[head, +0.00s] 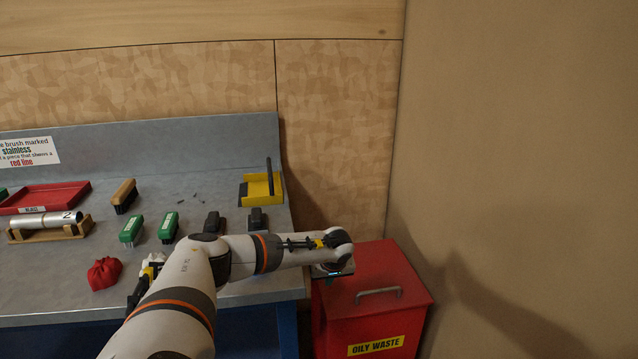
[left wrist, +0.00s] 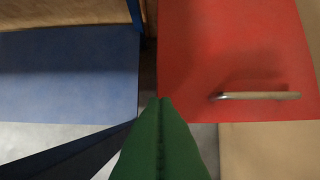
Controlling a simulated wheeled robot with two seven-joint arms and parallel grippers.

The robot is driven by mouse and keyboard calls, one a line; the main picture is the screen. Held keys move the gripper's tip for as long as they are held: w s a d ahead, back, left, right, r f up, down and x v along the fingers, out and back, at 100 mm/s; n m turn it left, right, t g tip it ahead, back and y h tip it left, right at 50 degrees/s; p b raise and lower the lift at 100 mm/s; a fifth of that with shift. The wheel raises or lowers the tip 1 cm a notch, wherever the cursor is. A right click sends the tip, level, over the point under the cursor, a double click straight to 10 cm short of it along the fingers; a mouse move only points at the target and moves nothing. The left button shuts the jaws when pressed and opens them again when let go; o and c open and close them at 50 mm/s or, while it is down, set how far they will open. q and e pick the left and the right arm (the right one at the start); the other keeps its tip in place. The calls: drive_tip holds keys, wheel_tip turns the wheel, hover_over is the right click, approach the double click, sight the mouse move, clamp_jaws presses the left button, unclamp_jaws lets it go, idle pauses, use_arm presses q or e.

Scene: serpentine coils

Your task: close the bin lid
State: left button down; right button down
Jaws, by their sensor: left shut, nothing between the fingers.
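The red bin (head: 335,325) stands at the right end of the bench, with a yellow "OILY WASTE" label (head: 376,346) on its front. Its red lid (head: 390,262) lies about flat across the top, and I see no clear gap. A grey bar handle (head: 378,291) is on the lid; it also shows in the left wrist view (left wrist: 258,96). My left arm reaches over the bin's left side. Its gripper fingers, green in the left wrist view (left wrist: 160,102), are shut and empty beside the lid's left edge. Whether they touch the bin I cannot tell. My right gripper is not in view.
The grey bench (head: 60,285) holds brushes (head: 132,229), a red tray (head: 45,197), a metal tube on a wooden stand (head: 45,221), a red cloth bundle (head: 104,273) and a yellow holder (head: 261,189). A tan wall (head: 520,150) rises right of the bin.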

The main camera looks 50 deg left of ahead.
use_arm(q)
drive_tip(key=s+d, duration=0.4)
drive_tip(key=d, duration=0.4)
drive_tip(key=shift+s+d, duration=0.2)
